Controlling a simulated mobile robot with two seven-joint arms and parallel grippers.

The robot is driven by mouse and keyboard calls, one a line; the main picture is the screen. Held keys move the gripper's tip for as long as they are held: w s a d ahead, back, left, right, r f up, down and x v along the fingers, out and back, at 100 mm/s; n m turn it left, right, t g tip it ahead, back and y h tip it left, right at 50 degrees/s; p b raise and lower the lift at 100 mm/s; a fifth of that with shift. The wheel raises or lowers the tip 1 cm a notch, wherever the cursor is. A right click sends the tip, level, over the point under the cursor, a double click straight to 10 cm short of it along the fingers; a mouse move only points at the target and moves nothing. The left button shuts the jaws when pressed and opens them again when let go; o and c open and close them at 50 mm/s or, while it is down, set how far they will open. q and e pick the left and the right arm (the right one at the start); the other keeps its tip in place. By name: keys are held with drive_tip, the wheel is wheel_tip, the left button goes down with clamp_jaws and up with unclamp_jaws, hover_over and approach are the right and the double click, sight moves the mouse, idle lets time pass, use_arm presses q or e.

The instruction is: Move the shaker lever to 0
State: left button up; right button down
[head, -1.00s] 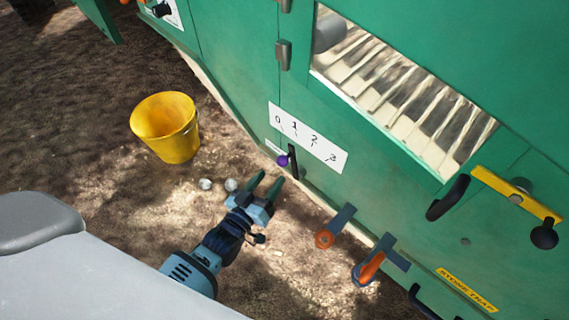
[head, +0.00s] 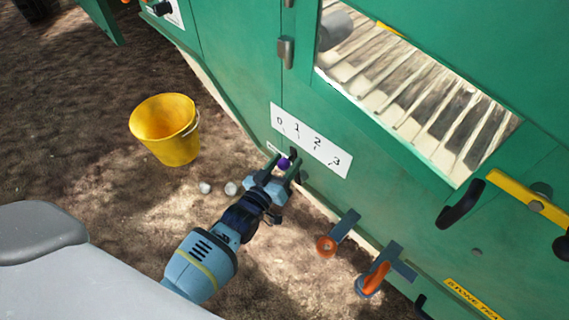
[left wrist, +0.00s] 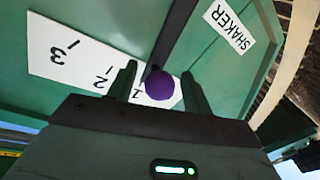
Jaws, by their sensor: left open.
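The shaker lever has a purple knob (head: 284,163) and sits below a white scale plate (head: 335,160) marked 0, 1, 2, 3 on the green machine. In the left wrist view the purple knob (left wrist: 160,85) stands between the two fingers, close to the 1 mark, with part of the plate (left wrist: 75,60) hidden behind the gripper. My left gripper (head: 283,168) is open, with its fingers on either side of the knob. I cannot tell whether a finger touches it. My right gripper is not in view.
A yellow bucket (head: 165,135) stands on the ground at left, with two pale round objects (head: 231,188) near the gripper. Orange-ended handles (head: 371,280) stick out at lower right. A SHAKER label (left wrist: 230,26) shows in the wrist view.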

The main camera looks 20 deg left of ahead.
use_arm(q)
drive_tip(key=shift+c, duration=1.9)
clamp_jaws()
drive_tip(key=shift+w+a+n+p, duration=0.2)
drive_tip(key=shift+a+n+p, duration=0.1)
drive_tip(key=shift+a+n, duration=0.35)
drive_tip(key=a+n, duration=0.1)
drive_tip(key=a+f+n, duration=0.1)
drive_tip(key=shift+w+f+n+g, duration=0.15)
drive_tip(key=shift+w+n+g, duration=0.2)
drive_tip(key=shift+g, duration=0.05)
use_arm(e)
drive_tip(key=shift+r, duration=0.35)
use_arm(q)
drive_tip(key=shift+o, duration=1.6)
unclamp_jaws()
drive_tip(key=shift+a, duration=0.1)
drive_tip(key=shift+o, duration=0.3)
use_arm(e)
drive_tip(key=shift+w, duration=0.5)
